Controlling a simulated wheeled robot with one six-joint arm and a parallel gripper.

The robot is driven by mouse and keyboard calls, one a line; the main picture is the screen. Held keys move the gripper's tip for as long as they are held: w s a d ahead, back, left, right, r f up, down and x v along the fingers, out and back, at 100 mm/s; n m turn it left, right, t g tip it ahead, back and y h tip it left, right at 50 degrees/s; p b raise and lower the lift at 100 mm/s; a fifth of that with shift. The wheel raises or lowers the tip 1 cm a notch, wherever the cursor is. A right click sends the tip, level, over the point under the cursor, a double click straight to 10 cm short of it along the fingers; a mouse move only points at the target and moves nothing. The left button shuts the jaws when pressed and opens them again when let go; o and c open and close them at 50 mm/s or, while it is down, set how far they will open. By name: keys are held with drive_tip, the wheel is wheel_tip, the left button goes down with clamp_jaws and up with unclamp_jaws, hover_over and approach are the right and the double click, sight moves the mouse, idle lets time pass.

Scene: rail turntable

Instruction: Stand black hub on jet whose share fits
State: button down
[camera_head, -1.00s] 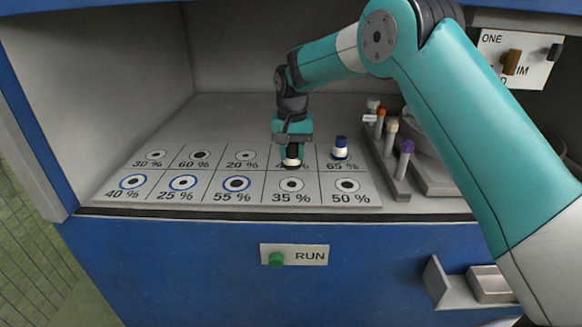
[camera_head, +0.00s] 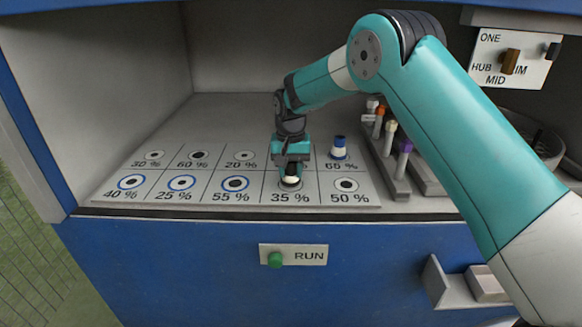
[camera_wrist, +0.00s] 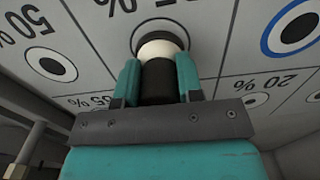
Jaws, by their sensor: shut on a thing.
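My gripper (camera_head: 291,170) is shut on the black hub, which has a white band near its lower end. In the wrist view the black hub (camera_wrist: 157,82) is between the two teal fingers. It is over the ringed jet marked 35 % (camera_head: 291,185), low at the panel, and covers that jet's middle. I cannot tell whether it touches. The panel has two rows of jets with printed shares. The 50 % jet (camera_head: 346,185) is bare, and the 55 % jet (camera_head: 235,184) has a blue ring.
A blue-and-white hub (camera_head: 339,148) stands by the 65 % label. A rack (camera_head: 397,186) with several coloured-cap tubes stands to the right. A green RUN button (camera_head: 275,260) is on the front. A brown knob (camera_head: 510,61) is on the upper right plate. My arm crosses the right side.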

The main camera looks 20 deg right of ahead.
drive_tip(key=c, duration=0.8)
unclamp_jaws()
drive_tip(key=shift+o, duration=0.2)
wheel_tip(320, 180, up, 9)
drive_tip(key=shift+f, duration=0.1)
